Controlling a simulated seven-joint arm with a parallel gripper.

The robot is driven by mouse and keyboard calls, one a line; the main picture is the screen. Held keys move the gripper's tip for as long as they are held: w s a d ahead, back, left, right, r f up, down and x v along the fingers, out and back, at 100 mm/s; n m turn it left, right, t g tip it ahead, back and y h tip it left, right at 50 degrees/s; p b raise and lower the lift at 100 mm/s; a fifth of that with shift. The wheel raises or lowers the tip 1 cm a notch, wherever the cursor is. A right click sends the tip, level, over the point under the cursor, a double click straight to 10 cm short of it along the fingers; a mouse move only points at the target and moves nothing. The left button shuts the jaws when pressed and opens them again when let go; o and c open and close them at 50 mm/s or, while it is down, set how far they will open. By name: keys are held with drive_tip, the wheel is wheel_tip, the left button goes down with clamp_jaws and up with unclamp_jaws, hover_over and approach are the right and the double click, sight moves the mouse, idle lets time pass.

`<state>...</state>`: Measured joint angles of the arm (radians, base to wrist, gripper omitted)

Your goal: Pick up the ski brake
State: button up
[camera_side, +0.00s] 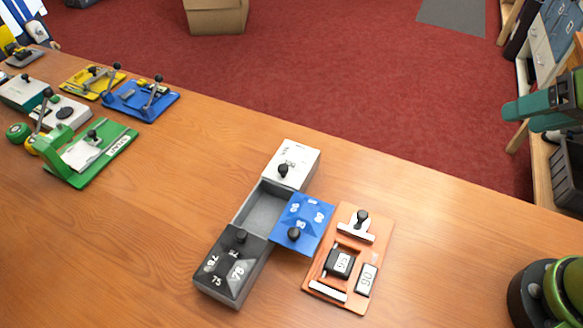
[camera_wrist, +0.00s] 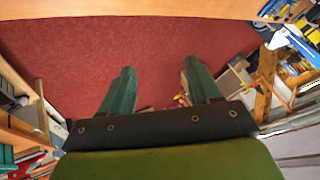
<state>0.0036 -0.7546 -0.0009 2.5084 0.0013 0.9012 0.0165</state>
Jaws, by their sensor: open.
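I cannot pick out a ski brake for certain in either view. In the side view, a long grey box (camera_side: 262,209) on the bench has a white lid part (camera_side: 296,160) with a black knob, a blue knobbed piece (camera_side: 316,218) jutting to its right, and a dark knobbed section (camera_side: 225,273) marked 75 and 78. Beside it lies an orange plate (camera_side: 315,278) with black blocks marked 95 and 90. My gripper (camera_wrist: 160,66) is open and empty in the wrist view, its teal fingers wide apart above the red floor. In the side view it is at the right edge, away from the bench items.
Green (camera_side: 110,156), blue (camera_side: 140,105) and yellow (camera_side: 80,88) fixtures with levers stand at the bench's left. The wooden bench (camera_side: 165,215) is clear between them and the grey box. A cardboard box (camera_side: 216,16) stands on the red floor (camera_side: 340,80); cabinets line the right.

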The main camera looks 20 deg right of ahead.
drive_tip(key=shift+w+r, duration=0.1)
drive_tip(key=shift+r, duration=0.05)
drive_tip(key=shift+o, duration=1.4)
